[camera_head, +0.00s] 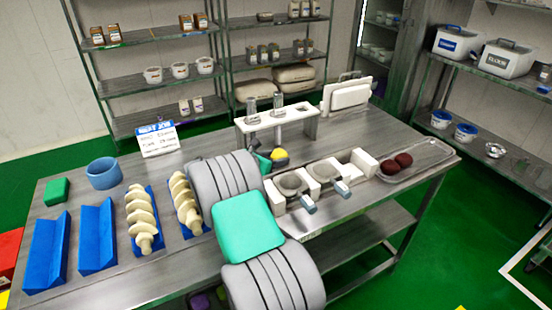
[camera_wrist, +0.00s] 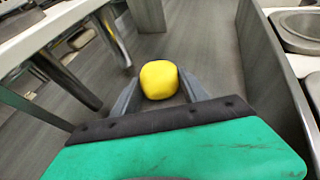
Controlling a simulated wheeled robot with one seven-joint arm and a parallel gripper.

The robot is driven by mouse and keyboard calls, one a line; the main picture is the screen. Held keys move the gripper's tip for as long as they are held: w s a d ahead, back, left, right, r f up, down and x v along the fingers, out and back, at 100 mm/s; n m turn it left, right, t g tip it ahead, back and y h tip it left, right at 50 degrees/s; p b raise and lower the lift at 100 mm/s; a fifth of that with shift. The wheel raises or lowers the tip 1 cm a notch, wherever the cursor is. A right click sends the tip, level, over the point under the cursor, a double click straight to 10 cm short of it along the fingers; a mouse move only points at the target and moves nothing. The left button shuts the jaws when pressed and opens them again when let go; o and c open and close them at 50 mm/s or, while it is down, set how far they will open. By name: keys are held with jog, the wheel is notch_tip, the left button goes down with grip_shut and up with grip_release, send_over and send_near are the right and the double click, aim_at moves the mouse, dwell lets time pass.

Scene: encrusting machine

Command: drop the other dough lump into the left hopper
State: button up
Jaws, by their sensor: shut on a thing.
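My gripper (camera_head: 272,160) is shut on a yellow dough lump (camera_head: 281,156). The lump shows between the two grey fingers in the wrist view (camera_wrist: 159,80). My gripper is above the table, in front of the white stand. Two round, grey-rimmed cups, which look like the hoppers, sit in white blocks to the right of my gripper: the left one (camera_head: 292,183) and the right one (camera_head: 325,171). The held lump is apart from both and to the left of the left one. I cannot tell what is inside them. A grey rim also shows at the right in the wrist view.
The white stand (camera_head: 300,112) with two clear tubes rises behind my gripper. A clear tray (camera_head: 430,151) with two dark red lumps lies at the right. Cream screws (camera_head: 140,210), blue holders (camera_head: 97,236) and a blue ring (camera_head: 103,173) occupy the left.

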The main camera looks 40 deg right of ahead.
jog(key=shift+f, duration=0.2)
jog(key=o, duration=1.4)
jog(key=shift+o, duration=0.2)
